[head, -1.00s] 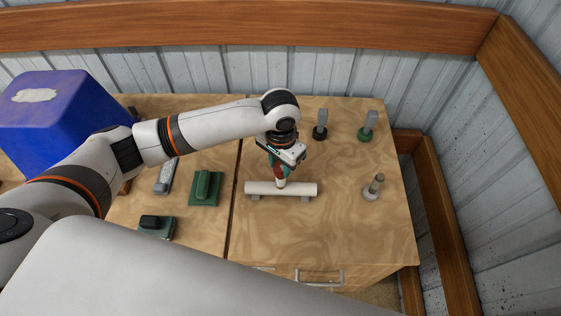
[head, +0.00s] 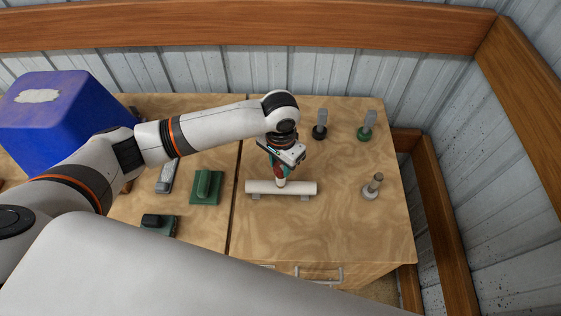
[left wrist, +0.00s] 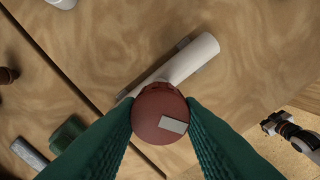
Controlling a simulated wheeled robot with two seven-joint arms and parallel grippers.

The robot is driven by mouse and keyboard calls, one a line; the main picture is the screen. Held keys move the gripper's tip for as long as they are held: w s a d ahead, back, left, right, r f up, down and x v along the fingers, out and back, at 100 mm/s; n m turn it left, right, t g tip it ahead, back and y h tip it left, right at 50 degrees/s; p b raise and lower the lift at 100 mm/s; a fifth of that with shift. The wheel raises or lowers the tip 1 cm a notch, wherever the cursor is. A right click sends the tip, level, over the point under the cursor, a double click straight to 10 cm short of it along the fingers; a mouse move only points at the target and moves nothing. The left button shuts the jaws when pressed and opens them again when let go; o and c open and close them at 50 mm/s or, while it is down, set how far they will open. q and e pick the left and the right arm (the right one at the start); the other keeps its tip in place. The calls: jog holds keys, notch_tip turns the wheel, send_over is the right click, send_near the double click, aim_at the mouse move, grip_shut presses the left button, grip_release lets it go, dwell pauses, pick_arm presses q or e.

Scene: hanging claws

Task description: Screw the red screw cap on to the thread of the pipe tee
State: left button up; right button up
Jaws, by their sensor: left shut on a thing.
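The white pipe tee (head: 302,188) lies level on two small supports on the right-hand tabletop, its branch pointing up. My left gripper (head: 279,173) points down over that branch. It is shut on the red screw cap (left wrist: 160,112), which sits between the green fingers in the left wrist view. The cap is at the top of the branch, and the thread is hidden beneath it. I cannot tell how far the cap is on. The pipe tee also shows behind the cap in the left wrist view (left wrist: 197,57). My right gripper (left wrist: 290,130) appears at the right edge of that view, its jaws unclear.
A green block (head: 206,187) and a dark-topped one (head: 157,224) lie left of the table seam. Upright grey-handled pieces (head: 320,124) (head: 367,125) stand at the back right. A grey post (head: 373,186) stands right of the tee. A blue bin (head: 62,120) is far left.

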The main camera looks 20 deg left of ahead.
pick_arm(q)
jog(key=shift+f, duration=0.25)
jog(key=shift+f+b, duration=0.45)
jog(key=shift+f, duration=0.6)
jog(key=o, duration=1)
jog(key=shift+o, duration=0.2)
jog(key=shift+r, duration=0.1)
